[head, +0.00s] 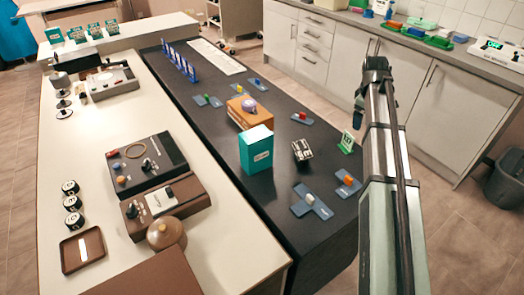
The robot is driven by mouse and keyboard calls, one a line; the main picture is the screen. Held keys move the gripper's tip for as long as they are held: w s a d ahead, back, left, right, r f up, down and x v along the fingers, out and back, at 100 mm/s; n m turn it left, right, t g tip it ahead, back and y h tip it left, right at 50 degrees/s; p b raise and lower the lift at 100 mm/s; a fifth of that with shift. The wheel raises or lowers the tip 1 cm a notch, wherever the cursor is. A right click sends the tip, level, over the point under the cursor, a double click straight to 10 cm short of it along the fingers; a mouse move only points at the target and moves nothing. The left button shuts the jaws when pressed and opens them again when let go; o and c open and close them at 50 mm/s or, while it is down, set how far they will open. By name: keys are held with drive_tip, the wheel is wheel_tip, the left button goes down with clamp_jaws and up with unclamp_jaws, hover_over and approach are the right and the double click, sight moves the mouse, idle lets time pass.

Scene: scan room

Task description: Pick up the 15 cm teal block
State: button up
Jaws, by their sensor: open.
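A teal block (256,151) with a pale label stands upright on the dark worktop, near the middle of the head view. The print on its label is too small to read surely. My gripper (375,64) is the dark end of my arm, up and to the right of the block. It is open and apart from the block, and nothing shows in it. Its fingertips are hard to make out.
An orange-brown box (239,117) with a purple round item stands just behind the block. A black-and-white item (302,150) lies to its right, with blue plates (312,202) nearer the front. A brown device (165,205) sits on the pale counter at left.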

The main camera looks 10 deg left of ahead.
drive_tip(key=s+a+r+n, duration=0.2)
drive_tip(key=a+n, duration=0.1)
drive_tip(key=a, duration=0.4)
drive_tip(key=s+a+r+n+g+y, duration=0.1)
drive_tip(key=s+a+n, duration=0.15)
drive_tip(key=a, duration=0.45)
drive_tip(key=s+a+r+n, duration=0.1)
drive_tip(key=a+r+n, duration=0.15)
drive_tip(key=a, duration=0.45)
drive_tip(key=n+g, duration=0.2)
drive_tip(key=n, duration=0.6)
approach(256, 134)
drive_tip(key=shift+y, duration=0.3)
drive_tip(key=f, duration=0.7)
drive_tip(key=shift+d, duration=0.4)
drive_tip(key=shift+a+f, duration=0.2)
drive_tip(key=shift+f, duration=2.7)
drive_tip(key=shift+c, duration=0.3)
drive_tip(key=shift+r, duration=0.1)
clamp_jaws()
